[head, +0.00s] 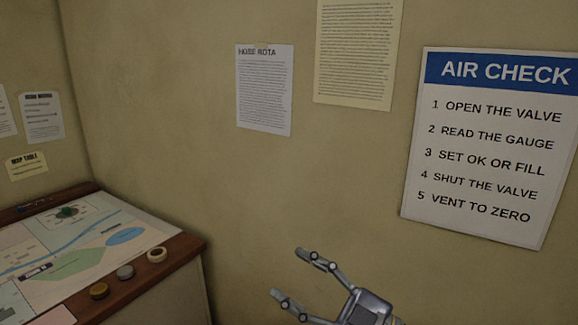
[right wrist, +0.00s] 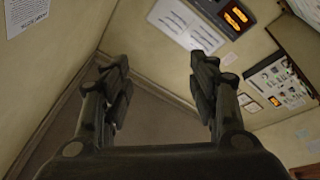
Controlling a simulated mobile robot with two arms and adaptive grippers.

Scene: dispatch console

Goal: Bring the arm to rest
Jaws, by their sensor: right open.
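My right gripper (head: 292,274) is in the lower middle of the head view, in front of a bare beige wall. Its two fingers are spread, with nothing between them. In the right wrist view the same gripper (right wrist: 160,85) shows both dark fingers apart, with only the floor and wall behind the gap. It touches nothing that I can see. My left gripper is in neither view.
A map table (head: 150,221) with several small round pieces on its edge stands at the lower left. An AIR CHECK sign (head: 487,145) hangs at the right. In the right wrist view a panel with orange displays (right wrist: 235,17) and a switch panel (right wrist: 275,82) are on the wall.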

